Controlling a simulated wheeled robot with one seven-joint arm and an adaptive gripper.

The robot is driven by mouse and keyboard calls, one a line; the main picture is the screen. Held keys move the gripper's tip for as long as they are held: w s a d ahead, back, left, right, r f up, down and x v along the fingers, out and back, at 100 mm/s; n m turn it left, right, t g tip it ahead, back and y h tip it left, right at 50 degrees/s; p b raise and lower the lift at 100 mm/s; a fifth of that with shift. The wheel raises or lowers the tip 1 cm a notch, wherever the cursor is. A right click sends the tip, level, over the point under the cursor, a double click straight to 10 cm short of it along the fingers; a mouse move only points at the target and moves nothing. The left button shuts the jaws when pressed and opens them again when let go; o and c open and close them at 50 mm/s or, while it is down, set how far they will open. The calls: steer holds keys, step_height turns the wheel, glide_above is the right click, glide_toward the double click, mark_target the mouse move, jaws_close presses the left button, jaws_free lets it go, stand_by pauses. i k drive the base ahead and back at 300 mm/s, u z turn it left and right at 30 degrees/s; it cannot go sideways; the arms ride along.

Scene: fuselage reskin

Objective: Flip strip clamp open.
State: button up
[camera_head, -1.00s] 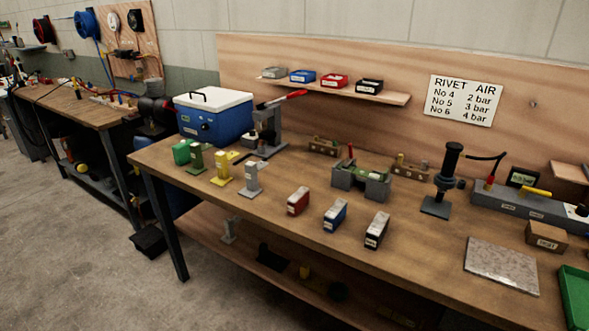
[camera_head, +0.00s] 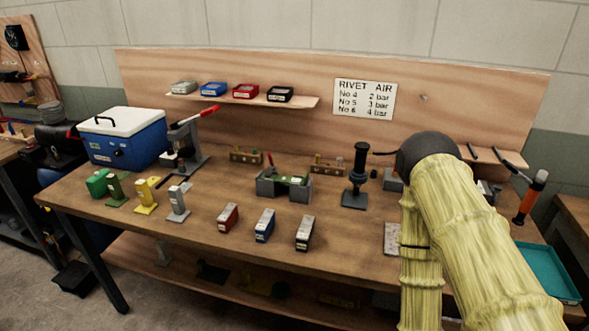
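A fixture with two grey blocks (camera_head: 298,188) stands mid-bench, and a green strip (camera_head: 288,180) lies across it. A small red-tipped lever (camera_head: 270,160) stands upright at its back left. This looks like the strip clamp, but its jaw is too small to make out. My arm, in a yellow sleeve, covers the right part of the bench, well right of the fixture. My gripper cannot be made out.
A black stand (camera_head: 356,180) is right of the fixture. Red, blue and black boxes (camera_head: 304,232) stand in front. A lever press (camera_head: 184,145) and a blue cooler (camera_head: 125,140) are at left. A teal tray (camera_head: 548,270) and an orange-handled tool (camera_head: 531,195) are at right.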

mark_target(270, 171)
steer(key=z, duration=0.05)
steer(key=k, duration=0.6)
steer(key=u, duration=0.6)
steer(key=i, duration=1.15)
steer(key=z, duration=0.55)
